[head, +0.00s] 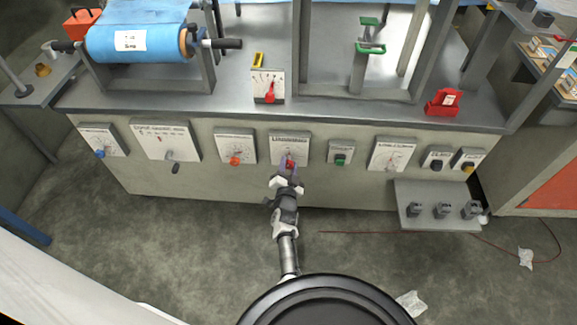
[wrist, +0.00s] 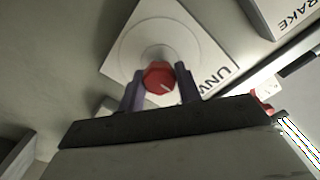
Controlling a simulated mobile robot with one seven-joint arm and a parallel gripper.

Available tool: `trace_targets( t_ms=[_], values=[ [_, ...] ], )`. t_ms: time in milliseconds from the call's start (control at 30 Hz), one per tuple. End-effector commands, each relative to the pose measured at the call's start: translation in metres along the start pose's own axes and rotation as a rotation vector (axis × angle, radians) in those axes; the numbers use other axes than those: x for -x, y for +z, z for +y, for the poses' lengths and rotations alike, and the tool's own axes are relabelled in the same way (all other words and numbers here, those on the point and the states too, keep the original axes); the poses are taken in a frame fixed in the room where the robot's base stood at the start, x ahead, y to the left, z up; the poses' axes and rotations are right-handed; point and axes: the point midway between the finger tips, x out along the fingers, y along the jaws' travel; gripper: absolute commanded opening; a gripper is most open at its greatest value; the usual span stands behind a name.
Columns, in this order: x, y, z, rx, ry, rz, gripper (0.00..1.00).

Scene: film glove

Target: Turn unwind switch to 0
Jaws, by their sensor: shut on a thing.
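The unwind switch is a red knob (wrist: 158,76) on a white square plate (wrist: 150,38) whose visible lettering begins "UNW". A pale pointer line on the knob points to the lower right in the wrist view. My gripper (wrist: 160,72) has one finger on each side of the knob and is shut on it. In the head view my gripper (head: 288,172) reaches the plate (head: 289,143) at the middle of the front panel, and the knob there is partly hidden. The position marks around the knob are too faint to read.
Other switch plates flank this one: one with an orange-red knob (head: 235,160) to the left and one with a green button (head: 340,159) to the right. A grey shelf (head: 440,220) juts out at lower right. The floor in front is mostly clear.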

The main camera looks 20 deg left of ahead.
Motion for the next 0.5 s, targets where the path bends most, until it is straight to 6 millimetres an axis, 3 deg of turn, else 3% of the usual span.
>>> trace_targets(
  t_ms=[67,100,233,500],
  values=[
    [-0.0016,-0.0020,-0.0016,0.002,-0.003,0.003,0.11],
    [-0.0016,-0.0020,-0.0016,0.002,-0.003,0.003,0.38],
    [-0.0012,-0.0014,-0.0011,0.001,-0.002,0.002,0.55],
    [-0.0001,-0.0006,-0.0004,0.000,-0.001,0.001,0.55]
  ],
)
